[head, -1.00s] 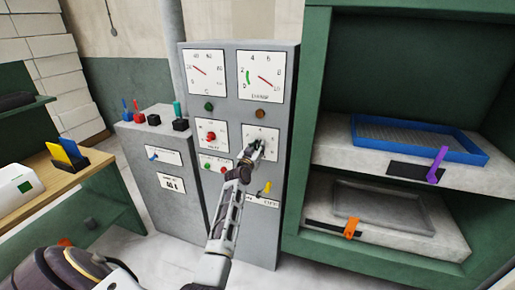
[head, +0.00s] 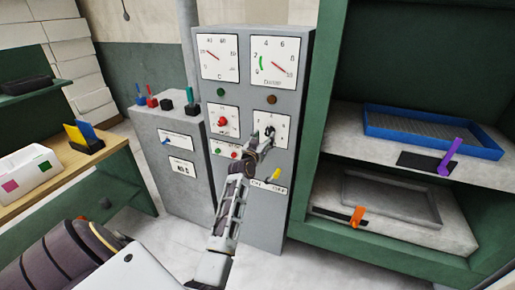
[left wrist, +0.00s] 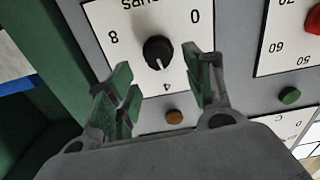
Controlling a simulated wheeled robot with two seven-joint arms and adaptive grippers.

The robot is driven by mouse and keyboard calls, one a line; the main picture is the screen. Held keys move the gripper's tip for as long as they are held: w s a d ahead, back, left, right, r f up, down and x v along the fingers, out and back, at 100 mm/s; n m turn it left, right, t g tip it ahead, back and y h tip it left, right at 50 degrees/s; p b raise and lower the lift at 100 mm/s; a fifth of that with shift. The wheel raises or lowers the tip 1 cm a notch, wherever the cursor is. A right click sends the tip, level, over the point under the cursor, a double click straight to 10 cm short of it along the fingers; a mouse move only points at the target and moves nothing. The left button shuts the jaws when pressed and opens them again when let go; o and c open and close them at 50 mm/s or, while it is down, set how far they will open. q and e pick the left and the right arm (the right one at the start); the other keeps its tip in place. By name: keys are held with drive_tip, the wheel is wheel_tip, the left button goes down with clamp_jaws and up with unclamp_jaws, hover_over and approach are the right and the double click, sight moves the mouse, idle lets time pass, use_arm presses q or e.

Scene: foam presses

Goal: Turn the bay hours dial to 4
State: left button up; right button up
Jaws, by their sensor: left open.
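The bay hours dial (head: 269,130) is a black knob on a white plate on the grey cabinet's front. In the left wrist view, upside down, the knob (left wrist: 157,50) sits among the marks 0, 4 and 8. A small pale mark on the knob's edge faces roughly toward the 4. My left gripper (left wrist: 160,78) is open, one finger to each side below the knob, apart from it and holding nothing. In the head view the left gripper (head: 263,142) is just in front of the dial plate and partly covers it. My right gripper is out of view.
A red knob (head: 222,122) sits left of the dial, an amber lamp (head: 271,99) above it and a yellow switch (head: 274,175) below. Two gauges top the cabinet. A green press with a blue tray (head: 430,131) stands to the right.

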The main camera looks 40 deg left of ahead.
use_arm(q)
drive_tip(key=v, duration=0.6)
drive_tip(key=shift+f, duration=0.3)
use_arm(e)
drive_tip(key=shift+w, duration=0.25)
use_arm(q)
drive_tip(key=shift+d, duration=0.1)
